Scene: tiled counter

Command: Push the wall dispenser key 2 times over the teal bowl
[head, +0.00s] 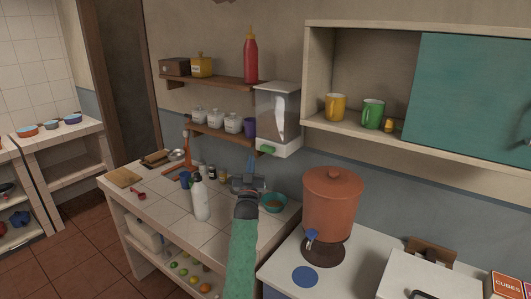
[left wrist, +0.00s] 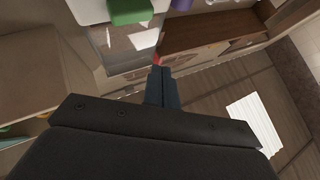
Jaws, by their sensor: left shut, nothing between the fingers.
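The wall dispenser (head: 278,112) is a clear box with a white lid and base, fixed to the wall in the head view. Its green key (head: 267,149) sticks out at the bottom front. The key also shows large at the top of the left wrist view (left wrist: 131,10). The teal bowl (head: 274,203) stands on the tiled counter below the dispenser, partly hidden by my left arm. My left gripper (head: 251,162) is shut and empty, its blue fingers pointing up, just below and left of the key. The fingers also show in the left wrist view (left wrist: 160,75), apart from the key.
A white bottle (head: 200,198) stands on the counter left of my arm. A terracotta urn (head: 332,203) with a blue tap stands to the right. Wall shelves (head: 213,79) hold a red bottle and jars.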

